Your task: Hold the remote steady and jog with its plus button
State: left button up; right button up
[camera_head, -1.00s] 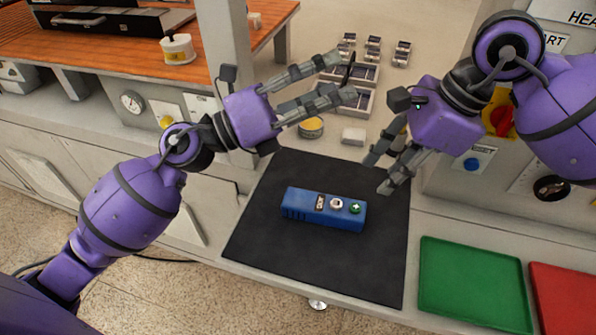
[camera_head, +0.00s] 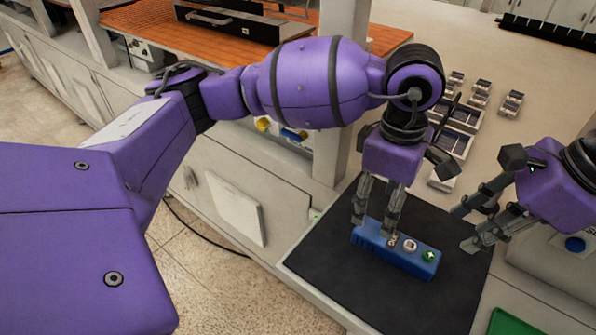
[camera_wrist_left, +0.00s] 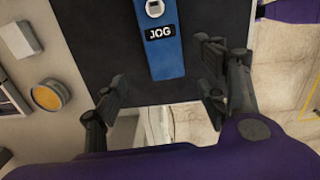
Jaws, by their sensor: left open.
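The blue remote (camera_head: 397,259) lies flat on the black mat (camera_head: 345,260). It has a dark JOG label, a white-framed control and a green plus button (camera_head: 430,255) at its right end. My left gripper (camera_head: 375,224) points down at the remote's left end, its fingers apart. In the left wrist view the remote (camera_wrist_left: 166,60) lies between the spread fingers of the left gripper (camera_wrist_left: 165,88), with gaps on both sides. My right gripper (camera_head: 466,228) is open and empty, up and right of the plus button.
Grey trays (camera_head: 455,135) and several small parts stand behind the mat. A yellow-topped tin (camera_wrist_left: 47,96) and a pale block (camera_head: 442,181) are near its back. A green tray (camera_head: 512,325) lies at front right. The mat's front part is clear.

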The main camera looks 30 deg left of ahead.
aim_at(372, 228)
pick_arm(q)
jog(key=shift+y, duration=0.3)
jog(key=f, duration=0.8)
jog(key=shift+s+a+f, duration=0.2)
jog(key=shift+s+a, duration=0.1)
jog(key=shift+s, duration=0.05)
jog(key=c, duration=1.4)
jog(key=shift+w+r, duration=0.1)
jog(key=shift+c, duration=0.4)
pick_arm(e)
grip_shut()
